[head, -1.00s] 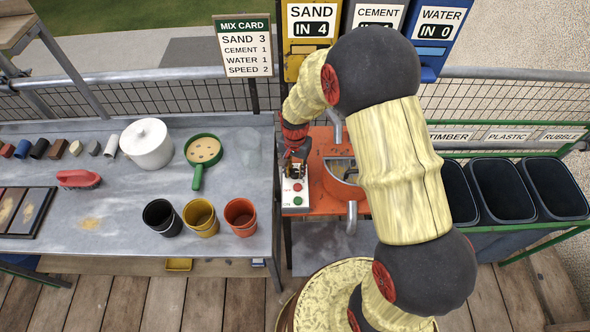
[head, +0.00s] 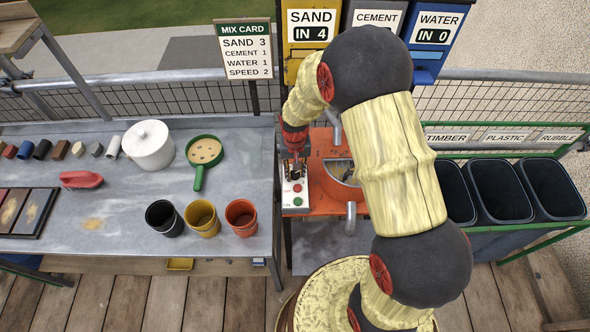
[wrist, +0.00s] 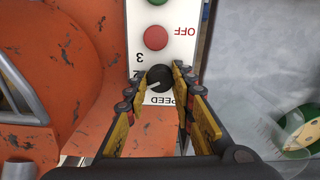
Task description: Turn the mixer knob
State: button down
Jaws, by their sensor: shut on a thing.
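The mixer knob (wrist: 159,78) is small, black and round with a pale pointer line, on a white panel (wrist: 155,15) marked SPEED. My gripper (wrist: 160,72) is shut on it, one yellow-padded finger on each side. In the wrist view the pointer line slants to the lower left. A 3 shows left of the knob, and a 2 is partly covered by a finger. In the head view my gripper (head: 295,170) is over the panel's upper end and hides the knob. The mix card (head: 244,50) reads SPEED 2.
A red button (wrist: 156,38) marked OFF sits close by the knob, with a green button (head: 298,202) beyond it. The orange mixer (head: 330,150) stands beside the panel. Buckets (head: 202,217) and a green sieve (head: 205,152) are on the grey table to the left.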

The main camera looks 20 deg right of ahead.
aim_at(295, 173)
jog(key=shift+n+p, duration=0.35)
jog(key=shift+n, duration=1.25)
jog(key=c, duration=1.5)
grip_release()
jog(key=shift+r, duration=0.1)
notch_tip(295, 173, up, 12)
jog(key=shift+f, duration=0.1)
